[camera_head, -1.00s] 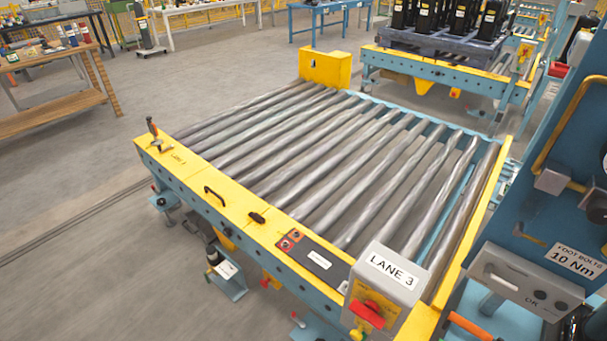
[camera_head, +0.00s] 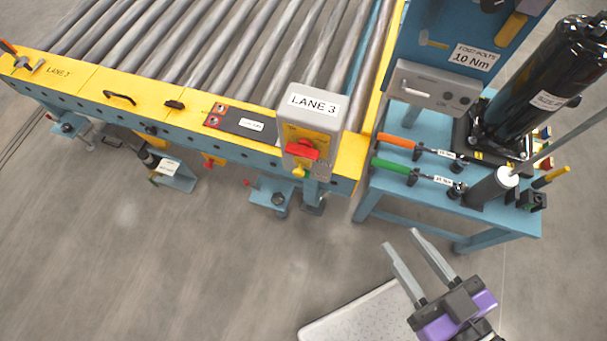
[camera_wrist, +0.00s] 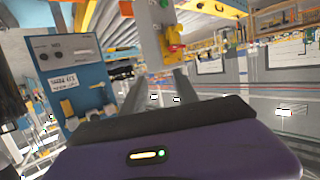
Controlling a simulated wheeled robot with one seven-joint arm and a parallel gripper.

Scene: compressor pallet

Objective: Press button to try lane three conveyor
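The lane three conveyor (camera_head: 230,60) has silver rollers and a yellow front rail. A grey control box (camera_head: 318,108) labelled LANE 3 stands at its front right corner. A red rotary switch (camera_head: 302,150) sits on the box's yellow plate, with a yellow piece (camera_head: 299,172) below it. No separate push button is clear on the box in the head view. In the wrist view, the box (camera_wrist: 150,42) shows ahead of the fingers, with the red switch (camera_wrist: 175,34) and a small green part (camera_wrist: 166,4). My gripper (camera_head: 400,238) is open and empty, below and right of the box, apart from it.
A dark panel (camera_head: 245,123) with small red parts lies on the front rail. A blue bench (camera_head: 510,222) at the right holds orange and green-handled tools and a black cylinder (camera_head: 540,85). A blue post panel (camera_head: 450,25) rises behind. Open floor lies before the conveyor.

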